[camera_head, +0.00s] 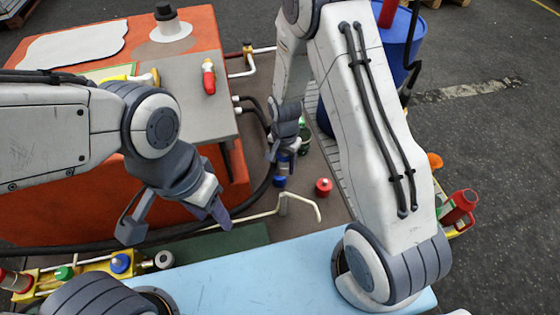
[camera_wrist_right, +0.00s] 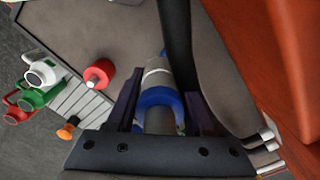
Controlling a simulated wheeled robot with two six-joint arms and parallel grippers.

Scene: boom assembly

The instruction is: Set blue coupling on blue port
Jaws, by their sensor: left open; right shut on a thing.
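The blue coupling (camera_wrist_right: 160,98), a grey cylinder with a blue collar, sits between the fingers of my right gripper (camera_wrist_right: 157,112) in the right wrist view. In the head view my right gripper (camera_head: 286,152) is shut on it, pointing down above the deck. A blue port (camera_head: 280,182) stands on the deck just below that gripper. The gap between coupling and port is too small to tell. In the right wrist view the coupling largely hides what lies beneath it. My left gripper (camera_head: 175,222) is open and empty, near the orange block's lower edge.
A red port (camera_head: 323,187) stands right of the blue one, and a bent cream pipe (camera_head: 284,205) lies in front. A black hose (camera_head: 268,150) runs close on the left. A yellow rack (camera_head: 95,266) with coloured fittings is at lower left; a light-blue surface (camera_head: 250,275) is in front.

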